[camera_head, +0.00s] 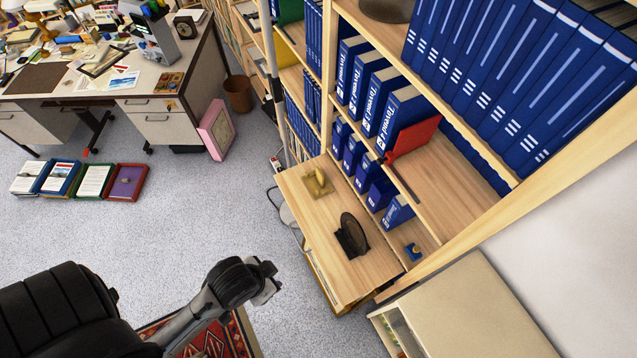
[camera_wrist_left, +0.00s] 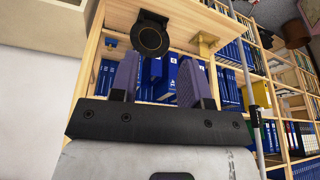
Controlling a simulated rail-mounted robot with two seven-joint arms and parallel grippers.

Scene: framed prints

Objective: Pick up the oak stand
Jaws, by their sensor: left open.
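A light tan wooden stand (camera_head: 318,183), which looks like the oak stand, sits on a pale wood ledge (camera_head: 372,268) in front of the bookcase. It also shows in the left wrist view (camera_wrist_left: 204,42), right of centre near the top. A dark stand with an oval disc (camera_head: 352,236) is on the same ledge, nearer me; its round dark face (camera_wrist_left: 150,39) also shows in the wrist view. My left gripper (camera_head: 270,284) is left of the ledge, apart from both stands. Its two fingers (camera_wrist_left: 160,78) are spread and hold nothing. My right gripper is not in view.
A bookcase (camera_head: 455,220) with blue binders (camera_head: 392,105) rises behind the ledge. A beige cabinet (camera_head: 465,312) stands at the lower right. Grey carpet (camera_head: 190,235) between is clear.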

